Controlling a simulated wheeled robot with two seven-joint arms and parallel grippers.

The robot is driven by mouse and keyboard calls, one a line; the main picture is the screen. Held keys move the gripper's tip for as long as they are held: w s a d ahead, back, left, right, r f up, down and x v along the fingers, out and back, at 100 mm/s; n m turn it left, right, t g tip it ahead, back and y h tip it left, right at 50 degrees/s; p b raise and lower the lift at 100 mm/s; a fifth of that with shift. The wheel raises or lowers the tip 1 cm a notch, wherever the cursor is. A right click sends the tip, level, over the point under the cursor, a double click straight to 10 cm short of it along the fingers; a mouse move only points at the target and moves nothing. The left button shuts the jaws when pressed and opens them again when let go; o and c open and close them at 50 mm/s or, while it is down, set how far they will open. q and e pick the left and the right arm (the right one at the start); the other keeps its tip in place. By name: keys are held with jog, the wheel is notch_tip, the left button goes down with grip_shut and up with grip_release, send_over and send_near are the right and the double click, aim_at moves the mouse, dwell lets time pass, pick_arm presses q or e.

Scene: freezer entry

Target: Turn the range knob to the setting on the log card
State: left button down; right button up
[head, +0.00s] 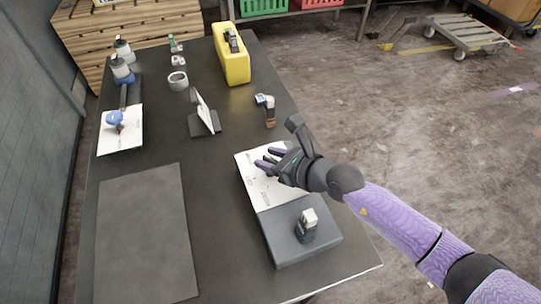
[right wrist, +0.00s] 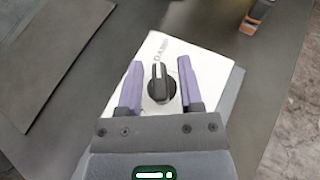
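The range knob (right wrist: 160,84) is black with a white pointer line and sits on a white panel (right wrist: 190,49) with dark lettering. In the right wrist view the two purple fingers of my right gripper (right wrist: 160,66) are apart, one on each side of the knob, with visible gaps. In the head view my right gripper (head: 264,164) is over the white panel (head: 285,200) and hides the knob. A small standing card (head: 204,113) in a dark holder, perhaps the log card, is seen nearly edge-on; its writing cannot be read. My left gripper is not in view.
A grey box (head: 290,250) bears a small black-and-white part (head: 307,222). A yellow case (head: 232,65), a white ring (head: 178,81), bottles (head: 121,70) and a white sheet (head: 120,138) with a blue-topped item stand farther off. A dark mat (head: 145,235) lies at the near left.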

jog(key=shift+s+d+r, duration=0.1)
jog(key=shift+d, duration=0.05)
jog(key=p+v, duration=0.2)
jog(key=v, duration=0.7)
jog(key=shift+s+d+r+p, duration=0.15)
jog(key=shift+d+p, duration=0.05)
jog(key=shift+p, duration=0.15)
